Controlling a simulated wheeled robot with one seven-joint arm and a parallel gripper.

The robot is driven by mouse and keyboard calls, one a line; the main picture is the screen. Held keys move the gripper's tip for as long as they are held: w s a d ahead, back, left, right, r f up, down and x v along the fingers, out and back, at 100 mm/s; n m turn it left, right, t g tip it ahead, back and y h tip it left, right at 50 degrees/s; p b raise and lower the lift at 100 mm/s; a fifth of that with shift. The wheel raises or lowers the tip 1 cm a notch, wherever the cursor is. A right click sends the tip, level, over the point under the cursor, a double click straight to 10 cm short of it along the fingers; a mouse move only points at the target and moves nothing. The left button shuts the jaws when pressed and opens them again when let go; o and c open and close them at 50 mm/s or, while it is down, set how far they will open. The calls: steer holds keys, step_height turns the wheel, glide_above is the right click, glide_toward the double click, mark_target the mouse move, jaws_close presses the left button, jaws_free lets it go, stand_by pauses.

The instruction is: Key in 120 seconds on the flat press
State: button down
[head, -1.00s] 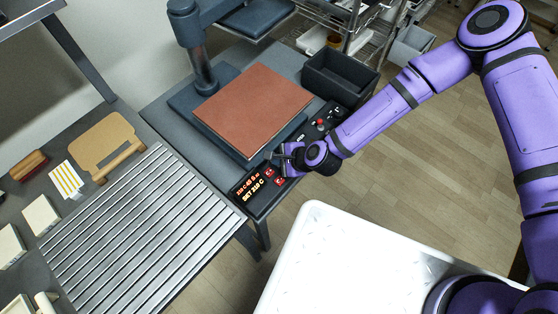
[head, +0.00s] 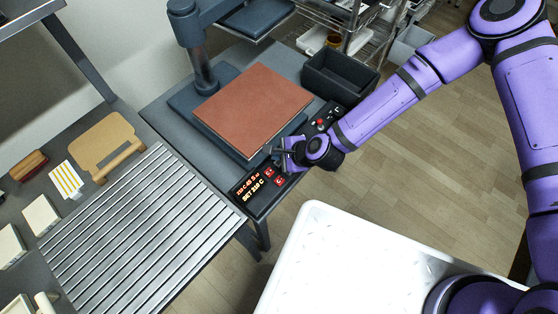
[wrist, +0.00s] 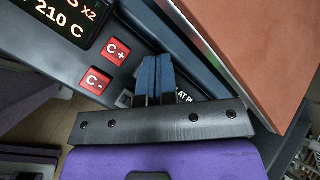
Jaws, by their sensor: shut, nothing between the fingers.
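The flat press (head: 180,105) has a reddish-brown pad (head: 255,105) and a dark control panel along its front edge. The panel's lit display (head: 250,187) shows orange text; in the wrist view the display (wrist: 62,18) reads 210 C on its lower line, with the upper line cut off. Red C+ (wrist: 117,50) and C- (wrist: 96,80) buttons sit beside it. My gripper (head: 279,153) is shut and empty over the panel, near the pad's front edge. In the wrist view its blue fingertips (wrist: 156,65) are right of C+, partly covering a label. Any time buttons beneath are hidden.
A red knob or button (head: 320,123) is farther right on the panel. A dark open bin (head: 340,75) stands behind it. A ribbed metal table (head: 140,235) is at left, and a white-topped surface (head: 340,260) is in front. Floor shows at right.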

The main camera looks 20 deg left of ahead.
mark_target(279, 164)
steer(key=shift+r, duration=1.85)
steer(key=shift+f, duration=0.1)
stand_by(2.1)
